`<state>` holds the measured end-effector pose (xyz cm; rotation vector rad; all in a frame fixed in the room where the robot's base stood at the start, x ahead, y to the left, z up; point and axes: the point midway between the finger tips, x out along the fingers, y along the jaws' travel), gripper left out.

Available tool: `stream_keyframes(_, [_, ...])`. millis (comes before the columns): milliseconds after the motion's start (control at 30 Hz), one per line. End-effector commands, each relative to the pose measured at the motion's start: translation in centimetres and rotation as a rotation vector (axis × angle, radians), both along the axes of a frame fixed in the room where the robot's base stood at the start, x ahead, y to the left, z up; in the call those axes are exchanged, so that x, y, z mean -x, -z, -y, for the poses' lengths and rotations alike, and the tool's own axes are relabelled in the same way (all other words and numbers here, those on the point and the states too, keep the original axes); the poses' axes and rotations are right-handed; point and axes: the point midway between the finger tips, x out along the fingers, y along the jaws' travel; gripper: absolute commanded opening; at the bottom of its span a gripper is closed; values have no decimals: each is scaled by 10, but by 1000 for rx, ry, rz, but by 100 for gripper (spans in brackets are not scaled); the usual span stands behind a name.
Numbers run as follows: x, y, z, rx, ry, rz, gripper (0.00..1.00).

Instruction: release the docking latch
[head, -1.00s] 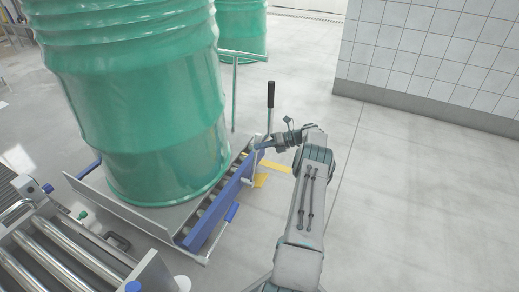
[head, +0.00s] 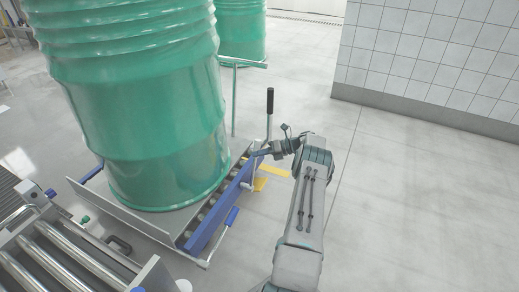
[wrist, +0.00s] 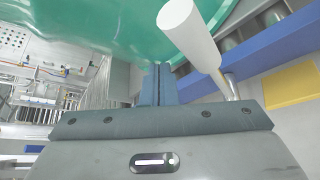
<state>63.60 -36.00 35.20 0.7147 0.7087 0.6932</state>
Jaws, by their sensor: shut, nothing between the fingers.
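A lever with a black grip (head: 270,100) stands upright on a thin metal rod at the far right corner of the drum trolley (head: 205,238). Which part is the docking latch I cannot tell for sure. My gripper (head: 256,153) is at the trolley's right side, low beside this lever's rod. In the wrist view my gripper (wrist: 157,72) is shut and empty. A pale grip on a metal rod (wrist: 190,32) rises just right of the fingers there, apparently the same lever. Whether the fingers touch the rod is unclear.
A large green drum (head: 160,130) stands on the trolley close to my gripper. A roller conveyor (head: 60,255) is at the lower left. Another drum (head: 242,35) stands behind, near a green push bar (head: 235,90). The floor to the right is clear up to the tiled wall (head: 430,60).

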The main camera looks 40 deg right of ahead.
Motion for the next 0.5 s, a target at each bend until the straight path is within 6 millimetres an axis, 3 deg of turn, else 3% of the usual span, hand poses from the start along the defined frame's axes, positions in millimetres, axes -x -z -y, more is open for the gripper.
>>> stream_keyframes(33, [2,-8,-3,-2,0,-2,0])
stream_keyframes(300, [11,-14,-18,-2,-1,-2,0])
stream_keyframes(500, [31,2,18,1,2,0,0])
